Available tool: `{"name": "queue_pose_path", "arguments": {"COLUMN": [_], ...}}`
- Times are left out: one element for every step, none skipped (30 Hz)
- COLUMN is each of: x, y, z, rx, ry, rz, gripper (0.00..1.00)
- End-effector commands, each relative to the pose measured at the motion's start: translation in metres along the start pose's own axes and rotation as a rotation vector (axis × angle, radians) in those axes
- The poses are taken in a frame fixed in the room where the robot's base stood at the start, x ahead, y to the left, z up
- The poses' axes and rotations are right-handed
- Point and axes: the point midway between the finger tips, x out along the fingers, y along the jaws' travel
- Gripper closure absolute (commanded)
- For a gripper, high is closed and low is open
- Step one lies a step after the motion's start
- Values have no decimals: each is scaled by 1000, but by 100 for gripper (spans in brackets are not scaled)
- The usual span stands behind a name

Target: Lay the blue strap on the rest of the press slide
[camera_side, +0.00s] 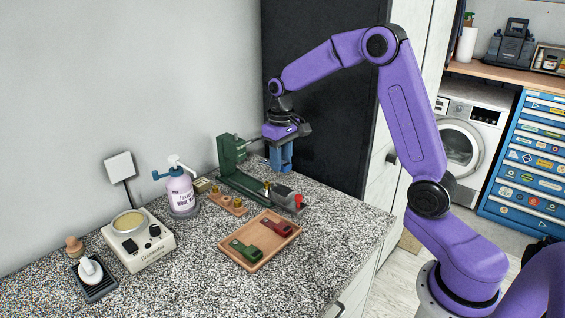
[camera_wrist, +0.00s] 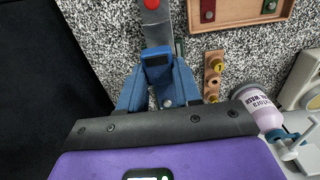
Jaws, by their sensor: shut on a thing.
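My gripper (camera_side: 281,163) has blue fingers and is shut above the back part of the green press slide (camera_side: 227,157), by its upright. In the wrist view the fingers close on the blue strap (camera_wrist: 158,60), which has a dark face. In the side view I cannot tell the strap apart from the blue fingers. The press slide's long bed runs toward the front right, to a grey end (camera_side: 283,194) with a red knob. That grey end and red knob (camera_wrist: 152,4) also show in the wrist view, beyond the strap. Whether the strap touches the slide is unclear.
A wooden tray (camera_side: 248,263) in front holds a green strap (camera_side: 244,251) and a red strap (camera_side: 276,227). A dark panel (camera_side: 330,110) rises behind.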

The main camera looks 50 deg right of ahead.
Motion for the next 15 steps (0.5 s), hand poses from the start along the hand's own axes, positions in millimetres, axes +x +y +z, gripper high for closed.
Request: {"name": "queue_pose_path", "arguments": {"x": [0, 0, 0, 0, 0, 0, 0, 0, 0, 0, 0, 1, 3, 4, 6], "y": [0, 0, 0, 0, 0, 0, 0, 0, 0, 0, 0, 0, 0, 0, 0], "z": [0, 0, 0, 0, 0, 0, 0, 0, 0, 0, 0, 0, 0, 0, 1], "rx": [0, 0, 0, 0, 0, 0, 0, 0, 0, 0, 0, 1, 0, 0, 0], "ry": [0, 0, 0, 0, 0, 0, 0, 0, 0, 0, 0, 0, -1, -1, -2], "rz": [0, 0, 0, 0, 0, 0, 0, 0, 0, 0, 0, 0, 0, 0, 0], "gripper": [97, 97, 97, 97, 97, 97, 97, 97, 97, 97, 97, 97, 97, 97, 97]}}
